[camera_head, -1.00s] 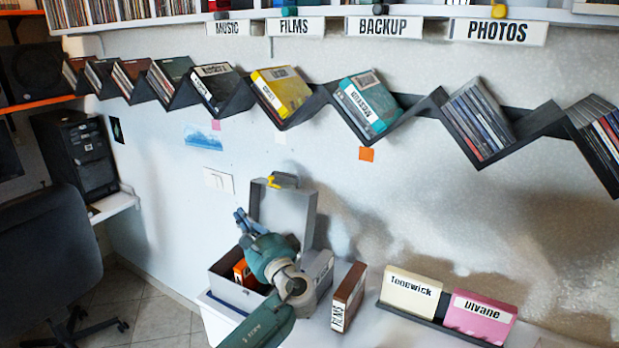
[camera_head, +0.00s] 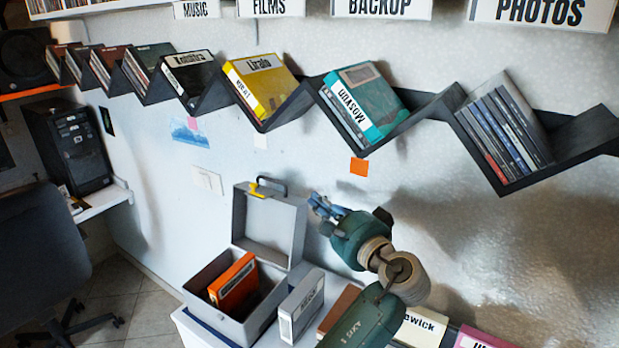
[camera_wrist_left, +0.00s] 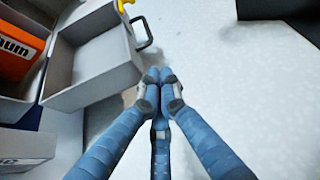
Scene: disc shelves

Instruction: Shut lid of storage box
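The grey storage box (camera_head: 205,275) stands open on the white surface, with an orange case (camera_head: 234,282) inside. Its lid (camera_head: 270,225) stands upright at the back of the box, with a dark handle and a yellow latch (camera_head: 257,188) at its top edge. In the left wrist view the lid (camera_wrist_left: 92,65) is at upper left, its hollow inside showing. My left gripper (camera_head: 318,204) is to the right of the lid, near its upper part. In the left wrist view its blue fingertips (camera_wrist_left: 159,76) are together and empty, just beside the lid's edge. My right gripper is not in view.
A grey-white case (camera_head: 301,305) stands right of the box. A brown case (camera_head: 338,308), a cream case (camera_head: 420,328) and a pink case (camera_head: 482,338) are farther right. A zigzag shelf (camera_head: 410,122) with discs runs along the wall above. Wall is bare behind the gripper.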

